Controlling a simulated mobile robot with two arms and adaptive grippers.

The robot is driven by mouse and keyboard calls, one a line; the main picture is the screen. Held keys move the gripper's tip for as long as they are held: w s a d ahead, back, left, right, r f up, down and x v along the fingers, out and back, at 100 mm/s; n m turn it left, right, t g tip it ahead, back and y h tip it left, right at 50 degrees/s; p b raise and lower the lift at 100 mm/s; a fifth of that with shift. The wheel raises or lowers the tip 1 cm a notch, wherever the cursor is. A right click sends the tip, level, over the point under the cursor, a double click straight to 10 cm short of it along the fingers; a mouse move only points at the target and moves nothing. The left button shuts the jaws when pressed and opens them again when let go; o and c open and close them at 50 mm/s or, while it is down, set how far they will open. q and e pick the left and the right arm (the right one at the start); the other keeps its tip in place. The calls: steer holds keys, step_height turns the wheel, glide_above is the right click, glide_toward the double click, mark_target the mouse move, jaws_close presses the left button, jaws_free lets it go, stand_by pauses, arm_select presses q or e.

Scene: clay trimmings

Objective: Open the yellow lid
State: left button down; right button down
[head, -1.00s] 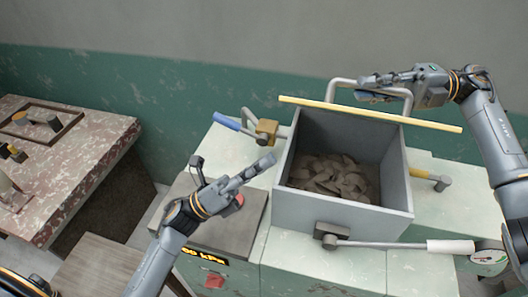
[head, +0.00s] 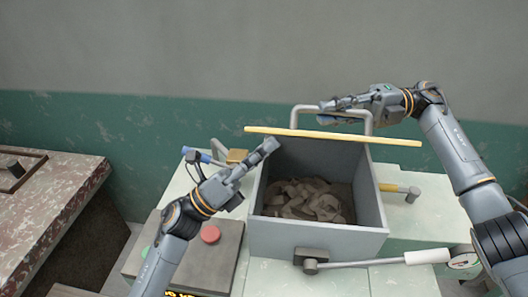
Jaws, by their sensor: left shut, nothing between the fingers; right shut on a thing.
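The yellow lid (head: 385,139) stands raised at the back of the grey bin and shows nearly edge-on as a thin yellow strip. The bin (head: 320,240) is uncovered, with brown clay trimmings (head: 310,200) inside. A grey bar handle (head: 294,117) rises behind the strip. My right gripper (head: 328,111) is at the top of this handle, shut on it; the contact is partly hidden by the fingers. My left gripper (head: 272,147) is shut and empty, its tip at the bin's back left corner, just below the strip. I cannot tell whether it touches.
A red button (head: 210,234) is on the panel at left. A blue-handled lever (head: 197,155) is partly behind my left gripper. A speckled table (head: 60,195) stands far left.

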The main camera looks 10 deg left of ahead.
arm_select(q)
steer(key=shift+r, duration=0.1)
arm_select(e)
steer(key=shift+a, duration=0.1)
arm_select(q)
steer(key=shift+w+a+r, duration=0.15)
steer(key=shift+w+r, duration=0.5)
steer(key=shift+r, duration=0.15)
arm_select(e)
steer(key=shift+w+a+f, duration=0.1)
steer(key=shift+f, duration=0.05)
arm_select(q)
steer(key=shift+r, duration=0.1)
arm_select(e)
steer(key=shift+f, duration=0.15)
steer(key=c, duration=1.3)
jaws_free()
steer(key=shift+c, duration=0.2)
steer(key=shift+d, duration=0.2)
